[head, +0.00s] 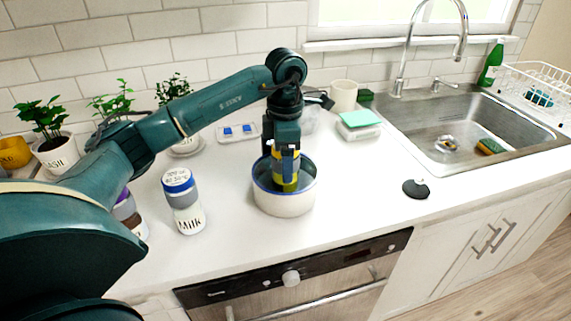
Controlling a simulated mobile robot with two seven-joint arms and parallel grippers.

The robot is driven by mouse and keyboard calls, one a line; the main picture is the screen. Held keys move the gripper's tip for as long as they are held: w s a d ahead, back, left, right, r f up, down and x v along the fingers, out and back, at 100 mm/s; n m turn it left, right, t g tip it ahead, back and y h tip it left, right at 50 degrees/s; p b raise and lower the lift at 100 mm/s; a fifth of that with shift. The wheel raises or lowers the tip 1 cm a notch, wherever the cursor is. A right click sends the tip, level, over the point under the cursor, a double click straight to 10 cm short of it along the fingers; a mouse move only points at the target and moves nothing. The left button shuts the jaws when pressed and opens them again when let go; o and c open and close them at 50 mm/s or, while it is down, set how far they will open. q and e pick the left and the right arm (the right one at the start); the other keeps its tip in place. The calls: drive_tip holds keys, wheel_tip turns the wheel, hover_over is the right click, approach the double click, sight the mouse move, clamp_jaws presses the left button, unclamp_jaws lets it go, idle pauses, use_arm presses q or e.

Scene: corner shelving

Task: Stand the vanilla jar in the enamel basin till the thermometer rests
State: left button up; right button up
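The enamel basin (284,205), white with a blue rim, stands on the counter near the front edge. My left gripper (286,170) points straight down into it, its fingers around a jar (289,187) with yellow showing, which I take for the vanilla jar. The jar is upright inside the basin; its upper part is mostly hidden by the gripper, and I cannot tell whether its base touches the bottom. I cannot make out a thermometer. My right gripper is not in view.
A milk bottle (184,203) with a blue cap stands left of the basin. Potted herbs (50,140) line the wall. Behind are a small tray (241,132) with blue pieces and a cream mug (344,95). A black round object (416,189) lies before the sink (460,130); counter between is clear.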

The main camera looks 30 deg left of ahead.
use_arm(q)
wheel_tip(320, 180, up, 10)
drive_tip(key=shift+r, duration=0.1)
idle(0.5)
